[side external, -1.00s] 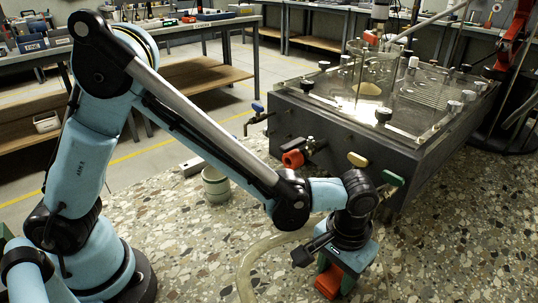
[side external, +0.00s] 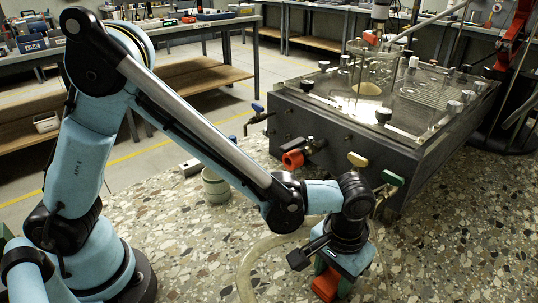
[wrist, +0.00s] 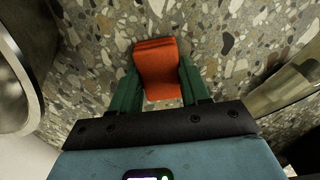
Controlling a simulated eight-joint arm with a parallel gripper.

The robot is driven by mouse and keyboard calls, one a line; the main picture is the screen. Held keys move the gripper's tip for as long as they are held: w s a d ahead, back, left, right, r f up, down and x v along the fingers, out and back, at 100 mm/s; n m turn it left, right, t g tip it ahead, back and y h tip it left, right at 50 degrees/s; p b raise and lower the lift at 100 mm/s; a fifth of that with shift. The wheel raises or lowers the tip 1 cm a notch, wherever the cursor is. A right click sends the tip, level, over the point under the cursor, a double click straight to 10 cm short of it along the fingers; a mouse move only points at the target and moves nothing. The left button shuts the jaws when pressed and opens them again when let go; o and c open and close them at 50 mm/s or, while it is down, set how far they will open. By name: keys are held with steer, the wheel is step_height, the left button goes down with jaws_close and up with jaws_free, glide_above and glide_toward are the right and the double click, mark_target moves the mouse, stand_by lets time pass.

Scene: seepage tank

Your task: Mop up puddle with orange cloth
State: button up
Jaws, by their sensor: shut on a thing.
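My gripper (side external: 322,274) points down, low over the speckled stone top, in front of the tank. In the wrist view its two green fingers (wrist: 159,80) are shut on the orange cloth (wrist: 158,62), a folded pad between them. The cloth also shows in the side view (side external: 325,285), under my gripper at the bottom of the picture. Whether it touches the stone is hard to tell. I cannot make out the puddle's outline against the mottled stone.
A translucent hose (side external: 246,268) curves on the stone to the left. A pale cup (side external: 215,187) stands farther back.

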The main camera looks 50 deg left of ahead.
steer(key=shift+w, duration=1.4)
steer(key=shift+s, duration=0.2)
steer(key=shift+s, duration=0.75)
steer(key=shift+r, duration=0.1)
steer(key=shift+r, duration=0.7)
